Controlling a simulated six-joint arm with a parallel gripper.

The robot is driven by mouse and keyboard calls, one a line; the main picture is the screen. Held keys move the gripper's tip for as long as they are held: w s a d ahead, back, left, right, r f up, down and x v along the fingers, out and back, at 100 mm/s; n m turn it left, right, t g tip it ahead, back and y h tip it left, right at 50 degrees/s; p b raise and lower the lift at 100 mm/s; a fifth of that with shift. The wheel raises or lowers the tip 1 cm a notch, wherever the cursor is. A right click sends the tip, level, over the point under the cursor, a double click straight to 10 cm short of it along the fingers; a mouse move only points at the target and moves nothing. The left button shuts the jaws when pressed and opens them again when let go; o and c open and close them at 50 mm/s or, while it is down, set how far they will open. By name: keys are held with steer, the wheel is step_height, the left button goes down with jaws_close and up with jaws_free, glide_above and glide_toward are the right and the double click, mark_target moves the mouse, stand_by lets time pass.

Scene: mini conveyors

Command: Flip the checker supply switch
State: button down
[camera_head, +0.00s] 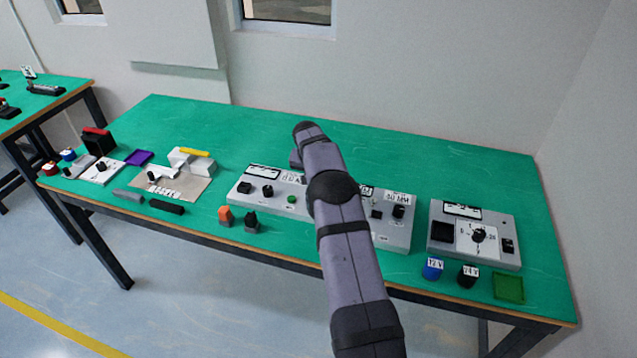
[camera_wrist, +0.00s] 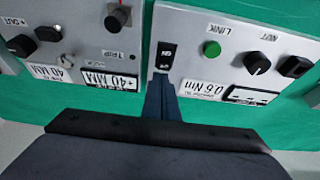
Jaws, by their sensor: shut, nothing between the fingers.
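In the wrist view a black rocker switch (camera_wrist: 165,56) with ON lettering is on the edge of a grey panel (camera_wrist: 228,60), beside a green button marked LINK (camera_wrist: 211,49). My gripper (camera_wrist: 161,88) is shut and empty, its fingertips right at the near end of this switch. I cannot tell whether they touch it. In the head view my arm hides the gripper and this switch. Another rocker switch (camera_head: 508,246) shows on the grey box at the right (camera_head: 455,252). No label reading "checker" is legible.
A second grey panel (camera_wrist: 85,60) with knobs and 40 MM labels lies across a narrow gap. In the head view, blue (camera_head: 432,269) and black (camera_head: 467,277) blocks and a green tray (camera_head: 508,287) sit near the front edge. The back of the green table (camera_head: 430,160) is clear.

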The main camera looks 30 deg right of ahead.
steer(key=shift+p+x, duration=0.35)
steer(key=shift+x, duration=0.85)
steer(key=shift+s+a+f, duration=0.1)
steer(key=shift+f, duration=0.1)
steer(key=f+b, duration=0.1)
steer(key=b, duration=0.1)
steer(key=shift+b, duration=0.3)
steer(key=shift+r+p, duration=0.3)
steer(key=shift+p, duration=0.1)
steer(key=shift+s+a+r, duration=0.1)
steer(key=shift+s+a, duration=0.35)
steer(key=shift+a, duration=0.05)
